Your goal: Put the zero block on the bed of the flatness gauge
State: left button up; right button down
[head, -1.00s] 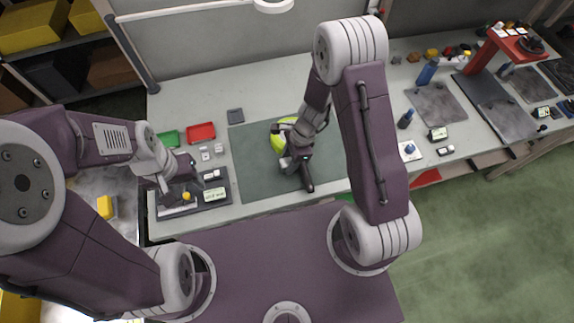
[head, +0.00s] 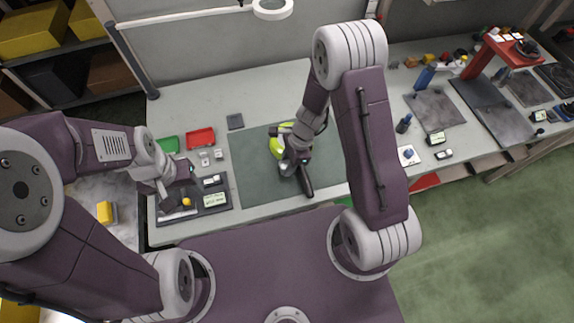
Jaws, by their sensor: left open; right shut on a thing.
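The flatness gauge (head: 222,207) is a dark base with a green-lit display, a yellow knob and a pale bed (head: 176,215), at the left of the bench. My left gripper (head: 178,185) is open, above the gauge's rear left part, and hides some of it. I cannot clearly pick out the zero block; small grey blocks (head: 218,154) stand behind the gauge, and one may be it. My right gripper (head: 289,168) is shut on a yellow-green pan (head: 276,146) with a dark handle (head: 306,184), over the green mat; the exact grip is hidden.
The green mat (head: 250,178) lies right of the gauge. A red tray (head: 201,136) and a green tray (head: 168,145) stand behind the gauge. The rear of the bench is clear.

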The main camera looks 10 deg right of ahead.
notch_tip(320, 180, up, 2)
jog(key=shift+r+p, duration=0.25)
jog(key=shift+p, duration=0.1)
jog(key=s+d+r, duration=0.6)
jog(key=d, duration=0.4)
jog(key=shift+r, duration=0.4)
jog(key=shift+a, duration=0.1)
jog(key=w+a+r+n+g+h, duration=0.1)
jog(key=w+n, duration=0.5)
jog(key=n, duration=1.1)
jog(key=shift+a+r+n+g+h, duration=0.3)
jog(key=shift+r+g+h, duration=0.55)
jog(key=shift+h, duration=0.25)
